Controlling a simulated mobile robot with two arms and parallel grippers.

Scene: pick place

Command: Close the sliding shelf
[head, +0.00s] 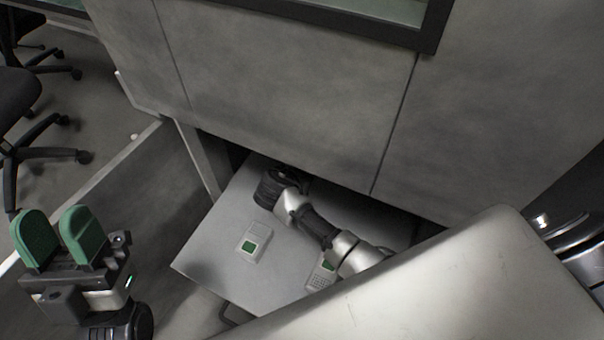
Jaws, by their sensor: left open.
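The sliding shelf (215,240) is a light grey panel that sticks out from under a large grey cabinet front (285,80). Two pale handheld devices with green screens lie on it, one in the middle (254,241) and one farther right (321,274), partly covered by an arm. My left gripper (58,228) is at the lower left, apart from the shelf. Its two green fingers are spread with nothing between them. A black and silver arm, apparently my right one, reaches over the shelf toward the cabinet; its gripper fingers are not visible.
A grey side panel (125,195) stands between my left gripper and the shelf. A dark-framed opening (340,20) is high on the cabinet. Black office chairs (40,150) stand on the open floor at the upper left.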

